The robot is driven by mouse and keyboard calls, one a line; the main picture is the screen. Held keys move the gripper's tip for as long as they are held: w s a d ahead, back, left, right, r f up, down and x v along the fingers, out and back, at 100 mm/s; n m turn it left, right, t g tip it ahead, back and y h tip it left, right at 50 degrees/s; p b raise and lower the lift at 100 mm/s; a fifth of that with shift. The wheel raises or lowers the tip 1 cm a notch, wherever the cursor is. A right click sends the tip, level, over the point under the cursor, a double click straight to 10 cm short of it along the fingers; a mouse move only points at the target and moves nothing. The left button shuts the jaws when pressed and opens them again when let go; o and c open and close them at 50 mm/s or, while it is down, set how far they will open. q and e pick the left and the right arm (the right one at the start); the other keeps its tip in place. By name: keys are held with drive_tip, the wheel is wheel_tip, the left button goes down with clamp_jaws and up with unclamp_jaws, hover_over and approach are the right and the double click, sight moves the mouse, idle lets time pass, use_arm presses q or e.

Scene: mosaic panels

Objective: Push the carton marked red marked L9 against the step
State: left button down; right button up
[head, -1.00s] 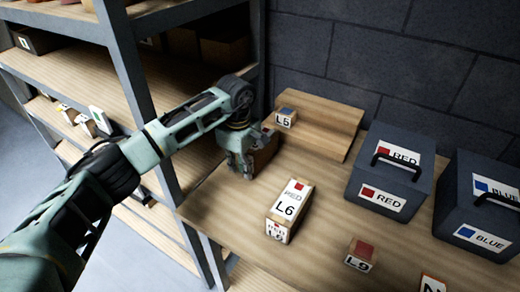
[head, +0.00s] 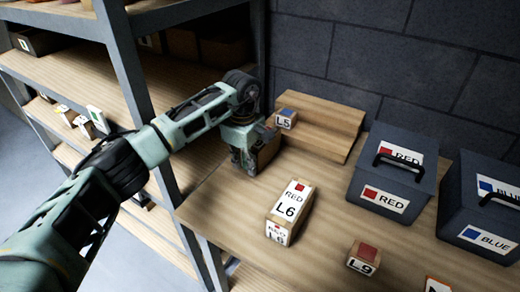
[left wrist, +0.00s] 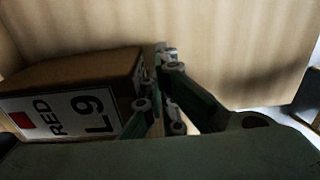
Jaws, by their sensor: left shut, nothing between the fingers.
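The carton marked RED L9 (left wrist: 75,85) lies close beside my left gripper in the left wrist view, its label facing me. In the head view the brown carton (head: 268,152) is partly hidden behind the gripper. My left gripper (head: 243,166) is shut and empty, low over the table at the carton's left side. Its fingers (left wrist: 160,92) are at the carton's right end in the wrist view. The wooden step (head: 325,128) is just right of the carton; whether they touch I cannot tell. My right gripper is not in view.
A small L5 block (head: 286,118) sits on the step. The RED L6 carton (head: 290,210) and a small L9 block (head: 363,258) stand nearer. A RED bin (head: 395,180) and a BLUE bin (head: 480,215) stand at right. A shelf post (head: 130,75) stands at left.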

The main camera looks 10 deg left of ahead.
use_arm(q)
drive_tip(key=shift+w+d, duration=0.1)
drive_tip(key=shift+w, duration=0.1)
drive_tip(key=shift+w+d+b, duration=0.25)
drive_tip(key=shift+w+b, duration=0.4)
drive_tip(key=shift+w+d+b, duration=0.2)
drive_tip(key=shift+w+b, duration=0.4)
drive_tip(key=shift+s+a+r, duration=0.1)
drive_tip(key=shift+s, duration=0.05)
drive_tip(key=shift+s+p, duration=0.1)
drive_tip(key=shift+p, duration=0.2)
drive_tip(key=shift+s+a+p, duration=0.25)
drive_tip(key=shift+s, duration=0.35)
drive_tip(key=shift+s+a+p, duration=0.2)
drive_tip(key=shift+s+p, duration=0.05)
drive_tip(key=shift+s, duration=0.3)
wheel_tip(320, 180, up, 9)
drive_tip(key=p, duration=0.5)
